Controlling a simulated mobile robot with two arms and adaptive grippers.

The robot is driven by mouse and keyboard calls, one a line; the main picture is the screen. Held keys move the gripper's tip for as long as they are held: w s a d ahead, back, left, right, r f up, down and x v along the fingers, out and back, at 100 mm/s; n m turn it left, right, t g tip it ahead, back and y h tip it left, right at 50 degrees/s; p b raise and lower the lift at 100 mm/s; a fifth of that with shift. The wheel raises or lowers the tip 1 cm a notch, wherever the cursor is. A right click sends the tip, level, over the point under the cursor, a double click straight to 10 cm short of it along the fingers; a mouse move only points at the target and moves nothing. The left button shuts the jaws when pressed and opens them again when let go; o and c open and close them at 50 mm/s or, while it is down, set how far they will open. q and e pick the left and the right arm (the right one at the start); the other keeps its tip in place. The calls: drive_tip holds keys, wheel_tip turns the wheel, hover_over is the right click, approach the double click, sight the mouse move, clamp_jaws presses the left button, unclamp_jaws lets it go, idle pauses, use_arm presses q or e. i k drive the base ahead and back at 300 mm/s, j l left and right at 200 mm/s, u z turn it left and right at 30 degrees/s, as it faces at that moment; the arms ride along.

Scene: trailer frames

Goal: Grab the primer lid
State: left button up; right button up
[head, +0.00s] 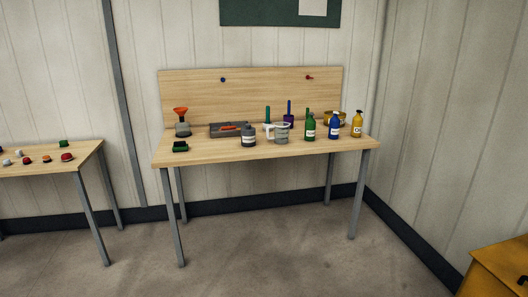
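I cannot tell for sure which thing is the primer lid. Several small cap-like things lie on the left table (80,160): a red one (67,157), a dark one with orange (46,159), a pale grey one (19,153) and a green one (63,143). They are too small to identify. Neither of my grippers shows in the head view.
A yellow cabinet (495,270) stands at lower right. The floor in front is clear.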

sight(249, 128)
drive_tip(key=i, duration=1.85)
